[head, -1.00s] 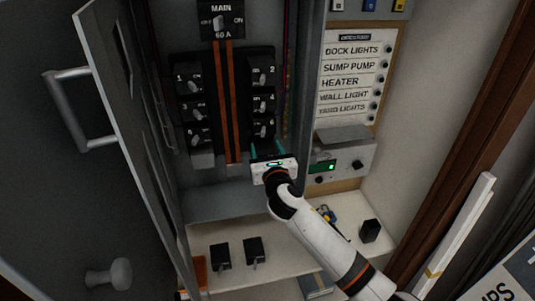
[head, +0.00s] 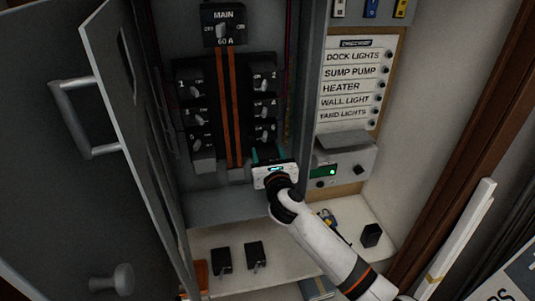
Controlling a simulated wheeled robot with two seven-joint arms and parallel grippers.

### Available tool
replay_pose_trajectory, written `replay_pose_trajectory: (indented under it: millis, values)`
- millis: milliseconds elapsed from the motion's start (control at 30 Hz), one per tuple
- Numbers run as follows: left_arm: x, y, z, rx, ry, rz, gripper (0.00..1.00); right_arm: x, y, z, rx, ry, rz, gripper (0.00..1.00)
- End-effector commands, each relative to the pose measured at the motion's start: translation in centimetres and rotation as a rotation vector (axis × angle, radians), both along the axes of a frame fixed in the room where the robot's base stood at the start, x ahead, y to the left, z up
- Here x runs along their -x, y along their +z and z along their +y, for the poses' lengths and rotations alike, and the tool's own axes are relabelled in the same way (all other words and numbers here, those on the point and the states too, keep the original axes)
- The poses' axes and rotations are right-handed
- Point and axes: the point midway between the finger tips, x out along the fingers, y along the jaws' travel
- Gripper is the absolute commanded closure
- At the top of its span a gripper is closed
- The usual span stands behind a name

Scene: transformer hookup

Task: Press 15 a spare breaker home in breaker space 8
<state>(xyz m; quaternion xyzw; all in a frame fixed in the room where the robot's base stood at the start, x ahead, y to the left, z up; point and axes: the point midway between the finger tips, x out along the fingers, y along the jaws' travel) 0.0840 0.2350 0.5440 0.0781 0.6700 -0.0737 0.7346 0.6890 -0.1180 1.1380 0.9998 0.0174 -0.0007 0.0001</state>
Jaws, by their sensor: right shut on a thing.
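My right gripper (head: 270,157) reaches up from the lower right to the foot of the panel's right breaker column. Its teal fingers are shut on a dark breaker (head: 267,151), which is mostly hidden by the gripper body. The breaker is at the place just below breaker 6 (head: 264,132), where space 8 lies in the column. The space itself is covered, and I cannot tell whether the breaker is fully seated. My left gripper is not in view.
Black breakers (head: 221,260) (head: 255,255) lie on the shelf (head: 235,283), with a black block (head: 371,235) at its right. The open cabinet door (head: 125,130) stands left. A grey box with a green light (head: 343,163) is close right of the gripper.

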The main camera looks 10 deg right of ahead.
Motion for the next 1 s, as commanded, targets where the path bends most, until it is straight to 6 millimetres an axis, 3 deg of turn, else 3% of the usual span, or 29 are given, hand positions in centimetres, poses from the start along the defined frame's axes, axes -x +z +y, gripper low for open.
replay_pose_trajectory:
  millis: [1000]
  values:
    - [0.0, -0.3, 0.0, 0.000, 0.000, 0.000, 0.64, -1.6, 0.1, 0.1, 0.000, 0.000, -0.001, 0.69]
